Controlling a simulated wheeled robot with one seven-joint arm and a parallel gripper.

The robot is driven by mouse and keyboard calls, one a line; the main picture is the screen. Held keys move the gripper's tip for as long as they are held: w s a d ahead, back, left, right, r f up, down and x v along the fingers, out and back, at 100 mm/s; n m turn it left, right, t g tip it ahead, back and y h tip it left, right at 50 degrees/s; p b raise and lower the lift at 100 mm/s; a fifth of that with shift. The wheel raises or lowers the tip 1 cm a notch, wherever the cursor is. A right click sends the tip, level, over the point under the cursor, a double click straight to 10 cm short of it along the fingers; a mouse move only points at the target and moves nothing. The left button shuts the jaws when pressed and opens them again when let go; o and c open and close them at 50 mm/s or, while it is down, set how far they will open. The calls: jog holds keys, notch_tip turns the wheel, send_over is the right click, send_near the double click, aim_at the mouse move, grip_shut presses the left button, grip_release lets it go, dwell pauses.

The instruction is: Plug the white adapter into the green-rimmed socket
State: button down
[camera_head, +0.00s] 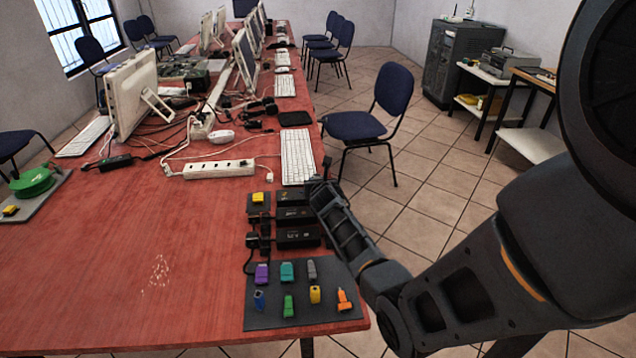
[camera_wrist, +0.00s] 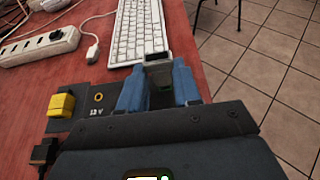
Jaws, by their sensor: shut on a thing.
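My gripper (camera_head: 318,186) is above the right edge of the red table, at the row of black boxes (camera_head: 298,238). In the wrist view my gripper's blue fingers (camera_wrist: 160,85) are shut on a small grey, dark-edged thing (camera_wrist: 158,67). The fingers hide most of it, so I cannot tell whether it is the white adapter. An orange-ringed socket (camera_wrist: 99,97) marked 12 V sits on a dark plate left of the fingers, beside a yellow plug (camera_wrist: 61,104). I cannot make out a green-rimmed socket in either view.
A grey mat (camera_head: 262,318) with several coloured plugs lies at the table's near right. A white keyboard (camera_head: 297,158) and a white power strip (camera_head: 219,169) lie beyond the boxes. A green round thing (camera_head: 33,182) is at far left. The table's middle front is clear.

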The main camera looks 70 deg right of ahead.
jog(key=shift+f+b, duration=0.5)
jog(key=shift+f, duration=0.4)
jog(key=c, duration=0.7)
grip_release()
jog(key=shift+p+v, duration=0.6)
jog(key=shift+v, duration=3.35)
